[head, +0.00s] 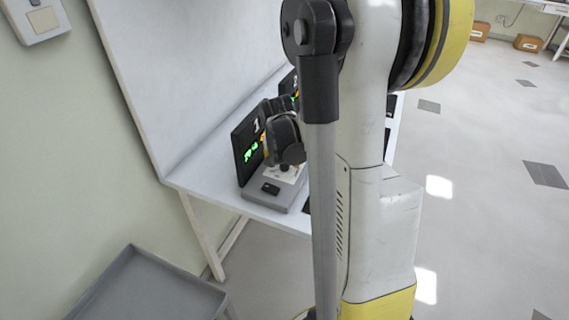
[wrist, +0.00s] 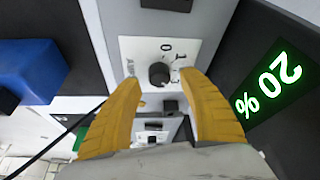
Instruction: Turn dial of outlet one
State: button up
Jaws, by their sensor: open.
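The outlet one unit (head: 275,196) stands at the near end of the white table in the head view, with a dark display panel (head: 250,150) marked 1. My gripper (wrist: 165,86) is open, with one yellow finger on each side of the dial. I cannot tell whether the fingers touch it. The display (wrist: 270,85) shows 20 % in green. In the head view my arm hides part of the unit.
A blue block (wrist: 28,70) lies at the left in the wrist view. In the head view a second display stands farther along the table (head: 185,184), partly hidden. A grey tray or cart (head: 150,285) stands at the lower left.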

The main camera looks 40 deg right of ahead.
jog(key=v, duration=1)
jog(key=shift+s, duration=0.1)
